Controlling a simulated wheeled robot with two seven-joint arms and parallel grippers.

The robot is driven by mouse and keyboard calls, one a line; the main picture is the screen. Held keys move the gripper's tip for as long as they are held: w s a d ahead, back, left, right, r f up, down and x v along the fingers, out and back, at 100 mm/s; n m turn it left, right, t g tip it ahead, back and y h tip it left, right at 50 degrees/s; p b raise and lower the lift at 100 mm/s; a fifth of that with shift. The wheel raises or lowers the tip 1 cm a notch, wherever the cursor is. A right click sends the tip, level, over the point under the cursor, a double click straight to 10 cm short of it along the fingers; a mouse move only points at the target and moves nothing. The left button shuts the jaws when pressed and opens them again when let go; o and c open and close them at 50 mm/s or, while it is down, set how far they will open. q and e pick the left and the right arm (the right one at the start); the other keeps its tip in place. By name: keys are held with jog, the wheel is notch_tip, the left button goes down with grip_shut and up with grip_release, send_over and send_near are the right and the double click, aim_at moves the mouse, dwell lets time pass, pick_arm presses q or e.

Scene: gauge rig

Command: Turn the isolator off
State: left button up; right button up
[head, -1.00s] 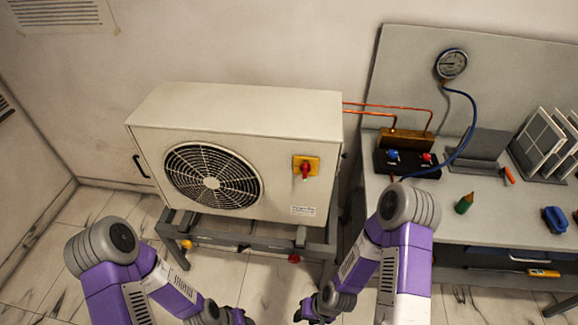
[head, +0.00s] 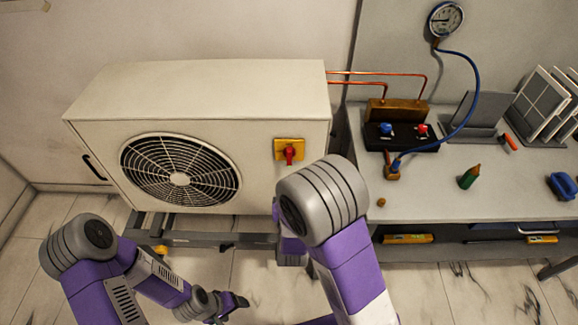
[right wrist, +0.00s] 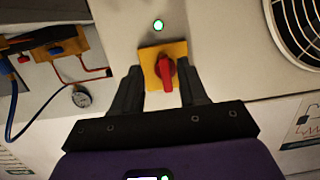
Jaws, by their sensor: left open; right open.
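The isolator is a red knob (head: 290,154) on a yellow plate (head: 283,146) at the right of the condenser unit's front. Its handle stands upright in the head view. In the right wrist view the red knob (right wrist: 166,74) and yellow plate (right wrist: 150,55) lie ahead of my right gripper (right wrist: 163,82). That gripper is open, its dark fingers on either side of the knob; I cannot tell whether they touch the plate. In the head view my right forearm hides this gripper. My left gripper (head: 234,303) is open and empty, low in front of the unit.
The condenser unit (head: 200,90) has a fan grille (head: 180,172). A bench (head: 430,195) to the right carries a manifold (head: 400,130), a blue hose and a green-tipped tool (head: 469,177). A gauge (head: 445,19) is above. A green lamp (right wrist: 158,24) shows beside the isolator.

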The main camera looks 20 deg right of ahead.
aim_at(289, 156)
jog(key=w+r, duration=0.1)
jog(key=w, duration=0.1)
jog(key=w+d+r+t, duration=0.1)
jog(key=w+r, duration=0.1)
jog(key=w, duration=0.1)
jog(key=w+r+t+h+b, duration=0.1)
jog(key=w, duration=0.1)
jog(key=shift+w+d+r, duration=0.2)
jog(key=shift+d+r, duration=0.05)
jog(key=shift+d, duration=0.05)
grip_shut()
